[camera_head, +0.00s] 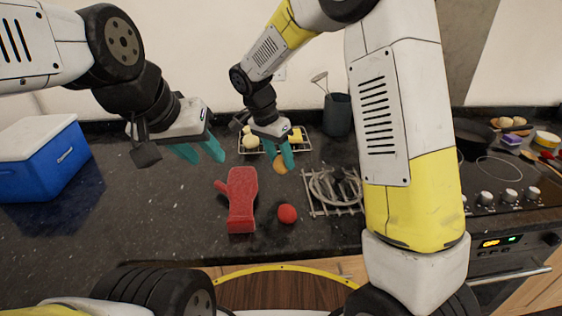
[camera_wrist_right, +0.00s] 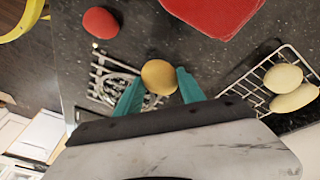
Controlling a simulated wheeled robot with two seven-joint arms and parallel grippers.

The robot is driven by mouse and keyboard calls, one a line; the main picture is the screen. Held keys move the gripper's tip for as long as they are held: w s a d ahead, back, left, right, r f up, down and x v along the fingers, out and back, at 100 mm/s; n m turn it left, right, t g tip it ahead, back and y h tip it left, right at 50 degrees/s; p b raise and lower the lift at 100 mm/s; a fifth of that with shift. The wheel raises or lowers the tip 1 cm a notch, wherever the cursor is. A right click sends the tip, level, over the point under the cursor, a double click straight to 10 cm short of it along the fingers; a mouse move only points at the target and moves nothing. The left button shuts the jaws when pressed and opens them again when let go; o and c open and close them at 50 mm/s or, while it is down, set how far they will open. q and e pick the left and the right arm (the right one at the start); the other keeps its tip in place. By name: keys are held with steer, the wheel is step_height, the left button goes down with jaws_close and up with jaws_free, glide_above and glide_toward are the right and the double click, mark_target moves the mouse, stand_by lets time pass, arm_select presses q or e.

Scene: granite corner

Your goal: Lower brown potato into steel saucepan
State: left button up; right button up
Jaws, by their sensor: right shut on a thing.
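My right gripper (camera_head: 279,157) is shut on the brown potato (camera_head: 280,167) and holds it above the counter, in front of a wire rack. In the right wrist view the potato (camera_wrist_right: 159,77) sits between the teal fingertips (camera_wrist_right: 160,88). A shiny round steel thing (camera_head: 334,185) sits on a slatted metal trivet to the right of the potato. It also shows in the right wrist view (camera_wrist_right: 115,78), partly behind a finger; I cannot tell for sure that it is the saucepan. My left gripper (camera_head: 199,151) is open and empty above the counter at left.
A red oven mitt (camera_head: 242,198) and a red ball-like thing (camera_head: 287,213) lie in front. The wire rack (camera_head: 303,147) holds pale round food. A dark utensil pot (camera_head: 337,114) stands behind. A blue cooler (camera_head: 40,160) is at left, a stove (camera_head: 500,170) at right.

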steer(key=r, duration=0.1)
steer(key=d+r, duration=0.2)
steer(key=shift+w+r, duration=0.15)
steer(key=shift+r, duration=0.2)
steer(key=w+d+r, duration=0.2)
steer(key=d, duration=1.3)
steer(key=w+d+r, duration=0.2)
steer(key=d, duration=1.3)
steer(key=w+d+r, duration=0.1)
steer(key=w+d, duration=0.1)
steer(key=d, duration=1.3)
steer(key=shift+d+r, duration=0.3)
steer(key=shift+r, duration=0.1)
steer(key=shift+f, duration=5.25)
steer(key=shift+f, duration=1.25)
